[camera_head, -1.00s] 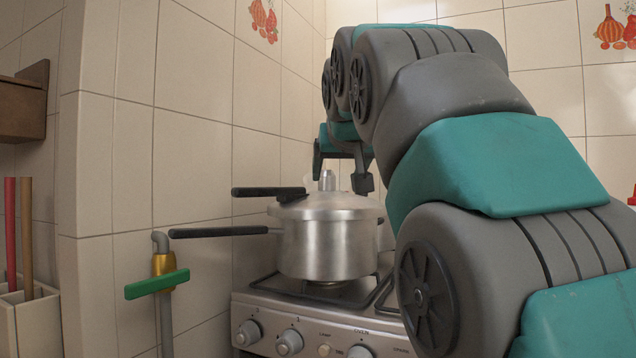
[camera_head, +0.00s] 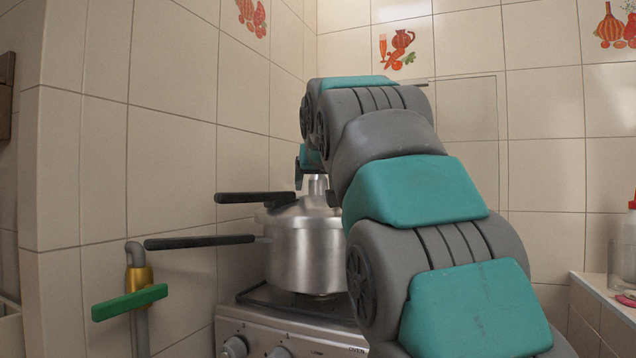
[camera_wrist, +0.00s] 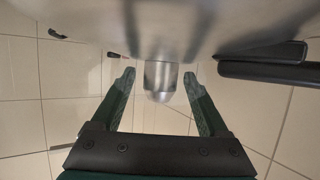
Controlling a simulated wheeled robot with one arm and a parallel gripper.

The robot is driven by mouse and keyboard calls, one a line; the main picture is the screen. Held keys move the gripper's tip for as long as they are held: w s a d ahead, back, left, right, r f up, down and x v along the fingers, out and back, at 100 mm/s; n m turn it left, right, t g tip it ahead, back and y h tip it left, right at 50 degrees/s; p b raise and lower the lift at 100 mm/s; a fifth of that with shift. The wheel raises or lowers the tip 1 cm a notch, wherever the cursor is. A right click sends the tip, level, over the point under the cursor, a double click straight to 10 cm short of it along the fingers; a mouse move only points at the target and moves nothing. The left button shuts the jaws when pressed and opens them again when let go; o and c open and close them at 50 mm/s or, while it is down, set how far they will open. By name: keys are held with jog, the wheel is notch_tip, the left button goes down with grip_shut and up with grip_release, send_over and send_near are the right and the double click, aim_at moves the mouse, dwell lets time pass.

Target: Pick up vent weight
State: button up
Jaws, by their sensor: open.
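The vent weight (camera_head: 317,187) is a small silver metal cylinder on top of the pressure cooker's lid (camera_head: 303,207). In the wrist view the picture is inverted, and the vent weight (camera_wrist: 160,84) hangs from the lid at the top, between the fingertips. My gripper (camera_head: 316,183) is open around it, with one finger on each side. In the wrist view my gripper (camera_wrist: 159,76) shows a gap on both sides of the weight, so neither finger seems to touch it. My arm hides part of the right side of the cooker.
The silver pressure cooker (camera_head: 303,257) stands on the stove (camera_head: 285,325), its black handles (camera_head: 200,242) pointing left. A green-handled gas valve (camera_head: 130,302) is on the left wall. Tiled walls stand close behind. A counter (camera_head: 600,290) with a bottle is at right.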

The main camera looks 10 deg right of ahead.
jog(key=shift+w+f, duration=0.2)
jog(key=shift+w, duration=0.1)
grip_shut()
dwell(0.4)
